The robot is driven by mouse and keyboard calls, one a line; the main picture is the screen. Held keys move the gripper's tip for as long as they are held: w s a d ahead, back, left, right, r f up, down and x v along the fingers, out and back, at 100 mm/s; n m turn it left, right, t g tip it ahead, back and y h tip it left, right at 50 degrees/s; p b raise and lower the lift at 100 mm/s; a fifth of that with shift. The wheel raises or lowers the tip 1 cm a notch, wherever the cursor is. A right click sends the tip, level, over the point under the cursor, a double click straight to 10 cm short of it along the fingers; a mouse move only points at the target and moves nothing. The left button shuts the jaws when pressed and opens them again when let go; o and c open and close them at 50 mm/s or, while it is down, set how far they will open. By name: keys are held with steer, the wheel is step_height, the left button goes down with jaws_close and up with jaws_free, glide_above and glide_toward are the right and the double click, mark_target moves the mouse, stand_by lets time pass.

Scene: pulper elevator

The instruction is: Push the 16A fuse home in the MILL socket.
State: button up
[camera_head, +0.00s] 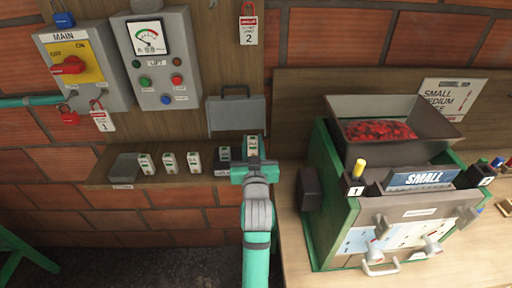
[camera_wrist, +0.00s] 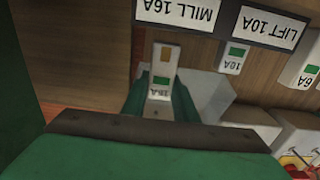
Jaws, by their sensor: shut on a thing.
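My gripper (camera_head: 255,162) is shut on a pale fuse at the wall shelf, and its dark green jaws (camera_wrist: 160,105) flank the fuse in the wrist view. The fuse (camera_wrist: 161,70) has a green patch and a label reading 16A, upside down there. The fuse's upper part (camera_head: 251,143) shows above my gripper in the head view. The MILL 16A label (camera_wrist: 178,11) lies just beyond the fuse in the wrist view, nearly in line with it. The MILL socket is hidden by the fuse and jaws. I cannot tell how deep the fuse sits.
The LIFT 10A label (camera_wrist: 268,28) is beside the MILL label, with a 10A fuse (camera_wrist: 232,58) below it. Several fuses and a grey tray (camera_head: 124,167) line the shelf to the left. A grey lid (camera_head: 238,115) stands behind. The green mill machine (camera_head: 330,215) is at right.

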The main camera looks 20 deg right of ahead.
mark_target(252, 152)
steer(key=shift+w+d, duration=0.1)
steer(key=shift+w, duration=0.35)
steer(key=shift+w+f, duration=0.2)
steer(key=shift+f, duration=0.05)
steer(key=shift+s, duration=0.1)
stand_by(0.6)
steer(key=shift+f, duration=2.2)
stand_by(2.6)
steer(key=o, duration=1.1)
steer(key=shift+o, duration=0.2)
steer(key=v, duration=1.1)
